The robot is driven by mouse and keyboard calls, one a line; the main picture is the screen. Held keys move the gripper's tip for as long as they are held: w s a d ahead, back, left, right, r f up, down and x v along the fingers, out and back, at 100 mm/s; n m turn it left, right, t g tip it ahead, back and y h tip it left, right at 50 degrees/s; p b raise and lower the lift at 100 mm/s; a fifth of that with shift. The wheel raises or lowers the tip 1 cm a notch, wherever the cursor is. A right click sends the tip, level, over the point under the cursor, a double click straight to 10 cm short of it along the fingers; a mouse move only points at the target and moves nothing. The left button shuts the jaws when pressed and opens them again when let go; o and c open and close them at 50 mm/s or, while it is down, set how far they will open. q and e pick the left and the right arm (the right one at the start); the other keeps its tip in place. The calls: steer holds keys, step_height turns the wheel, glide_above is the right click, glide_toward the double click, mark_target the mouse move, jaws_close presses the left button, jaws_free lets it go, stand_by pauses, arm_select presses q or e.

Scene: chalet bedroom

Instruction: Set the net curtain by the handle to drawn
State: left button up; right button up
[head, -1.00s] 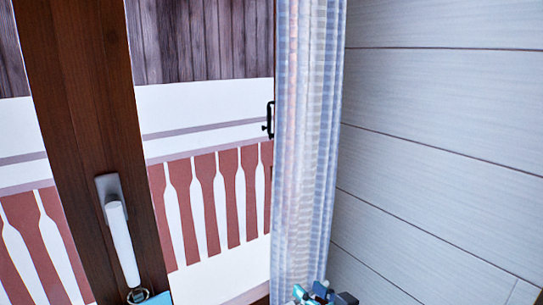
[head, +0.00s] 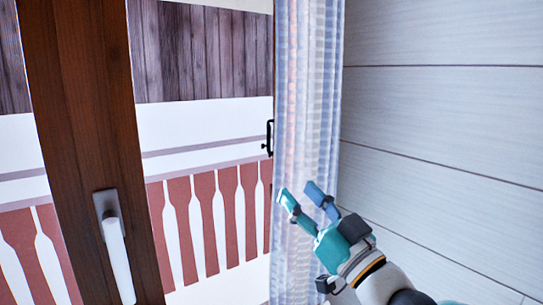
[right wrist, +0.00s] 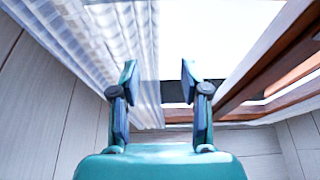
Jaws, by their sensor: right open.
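The net curtain (head: 306,90) hangs gathered in a narrow, sheer striped bundle at the right side of the window in the head view. Its small black handle (head: 268,138) sticks out from the curtain's left edge. My right gripper (head: 304,197) is open and empty, in front of the curtain, lower than the handle and to its right. In the right wrist view the curtain (right wrist: 95,40) fills the upper left, and the open fingers (right wrist: 160,85) point up toward the bright window. The handle cannot be made out there. My left gripper is out of view.
A brown wooden window post (head: 85,130) with a white window handle (head: 117,255) stands left of the curtain. A pale panelled wall (head: 440,110) is at the right. The window space between post and curtain is clear.

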mark_target(274, 167)
steer(key=p+x, duration=0.3)
steer(key=x, duration=0.7)
steer(key=shift+f, duration=0.1)
jaws_close()
